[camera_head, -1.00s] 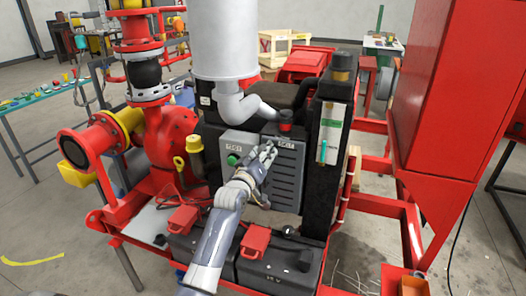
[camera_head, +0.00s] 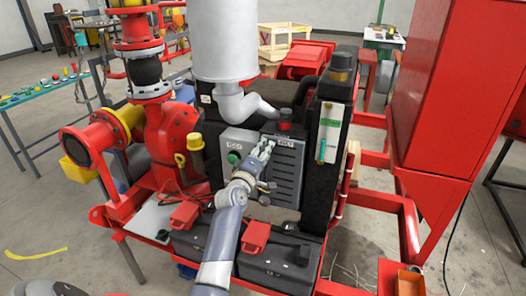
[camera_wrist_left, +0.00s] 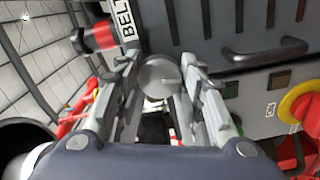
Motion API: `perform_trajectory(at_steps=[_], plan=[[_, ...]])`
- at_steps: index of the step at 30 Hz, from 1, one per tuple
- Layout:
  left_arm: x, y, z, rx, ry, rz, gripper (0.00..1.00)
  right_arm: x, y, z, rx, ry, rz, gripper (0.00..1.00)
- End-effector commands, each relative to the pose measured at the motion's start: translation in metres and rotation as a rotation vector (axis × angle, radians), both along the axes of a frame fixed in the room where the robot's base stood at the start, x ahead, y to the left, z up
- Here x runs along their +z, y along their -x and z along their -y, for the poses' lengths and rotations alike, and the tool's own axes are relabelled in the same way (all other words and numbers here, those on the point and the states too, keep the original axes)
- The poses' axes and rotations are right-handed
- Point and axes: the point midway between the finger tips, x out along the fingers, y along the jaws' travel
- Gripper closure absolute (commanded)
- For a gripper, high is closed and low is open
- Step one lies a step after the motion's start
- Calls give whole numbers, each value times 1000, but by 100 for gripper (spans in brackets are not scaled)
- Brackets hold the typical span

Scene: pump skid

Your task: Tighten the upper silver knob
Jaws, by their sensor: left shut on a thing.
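The silver knob (camera_wrist_left: 159,75) shows in the left wrist view as a round grey disc with a small mark on its face. It sits between the two fingers of my left gripper (camera_wrist_left: 158,82), which is shut on it. In the head view my left gripper (camera_head: 264,149) is at the front of the grey engine panel (camera_head: 287,170), and its fingers hide the knob there. I cannot tell from these views how far the knob is turned. My right gripper is not in view.
A red cap (camera_head: 285,126) stands just above the gripper. A green button (camera_head: 233,158) is on the panel to its left. The wrist view shows a dark handle (camera_wrist_left: 278,45) and a red-and-yellow switch (camera_wrist_left: 302,106) close by. Black boxes with red covers (camera_head: 256,236) lie below.

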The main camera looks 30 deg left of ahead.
Motion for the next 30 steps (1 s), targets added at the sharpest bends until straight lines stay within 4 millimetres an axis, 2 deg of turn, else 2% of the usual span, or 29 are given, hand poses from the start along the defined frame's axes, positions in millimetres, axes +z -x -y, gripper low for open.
perform_trajectory(at_steps=[16, 17, 19, 30], plan=[[2, 0, -1, 2, 23, 9, 88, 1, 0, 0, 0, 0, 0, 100], [2, 0, -1, 2, 23, 9, 60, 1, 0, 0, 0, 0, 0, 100], [2, 0, -1, 1, 23, 9, 44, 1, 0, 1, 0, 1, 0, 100], [0, 1, 0, 1, 24, 7, 43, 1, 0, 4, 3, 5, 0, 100]])
